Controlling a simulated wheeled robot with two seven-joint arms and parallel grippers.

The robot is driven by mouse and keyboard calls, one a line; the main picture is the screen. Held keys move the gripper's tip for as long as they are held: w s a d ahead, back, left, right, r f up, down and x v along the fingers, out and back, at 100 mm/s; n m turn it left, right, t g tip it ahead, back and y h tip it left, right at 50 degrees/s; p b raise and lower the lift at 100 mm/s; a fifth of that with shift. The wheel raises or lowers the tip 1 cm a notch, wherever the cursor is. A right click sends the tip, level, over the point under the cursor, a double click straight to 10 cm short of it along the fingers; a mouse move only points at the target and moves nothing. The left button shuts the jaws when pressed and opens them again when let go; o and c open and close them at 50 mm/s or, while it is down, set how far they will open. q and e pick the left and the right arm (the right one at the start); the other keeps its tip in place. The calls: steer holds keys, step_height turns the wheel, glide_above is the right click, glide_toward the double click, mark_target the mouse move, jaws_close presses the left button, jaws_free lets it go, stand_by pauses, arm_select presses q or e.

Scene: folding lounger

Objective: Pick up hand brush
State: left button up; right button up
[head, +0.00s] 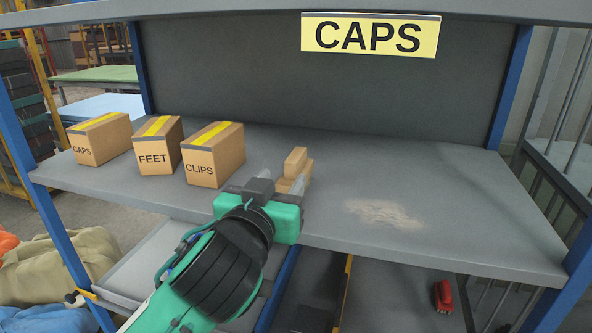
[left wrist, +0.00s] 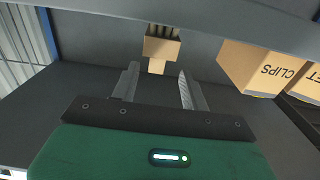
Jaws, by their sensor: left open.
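The hand brush (head: 297,163) is a light wooden block on the grey shelf (head: 451,200), right of the CLIPS box. My left gripper partly hides it in the head view. The brush also shows in the left wrist view (left wrist: 161,48), with dark bristles at its top and its narrower part toward me. My left gripper (head: 281,180) reaches in over the shelf's front edge. It is open, and its two fingers (left wrist: 158,86) are spread with nothing between them. The brush lies just beyond the fingertips, roughly in line with the gap. My right gripper is not in view.
Three cardboard boxes stand to the left: CAPS (head: 100,140), FEET (head: 159,146) and CLIPS (head: 213,156). A pale dusty patch (head: 383,214) lies on the shelf to the right. A CAPS sign (head: 370,36) hangs above. A red object (head: 443,296) is on the level below.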

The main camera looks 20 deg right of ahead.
mark_target(290, 172)
arm_select(q)
steer(key=p+x, duration=0.3)
steer(key=x, duration=0.2)
steer(key=shift+s+d+f, duration=0.1)
steer(key=shift+d, duration=0.05)
steer(key=shift+w+d+f, duration=0.15)
steer(key=shift+w+d, duration=0.05)
steer(key=shift+w, duration=0.1)
jaws_close()
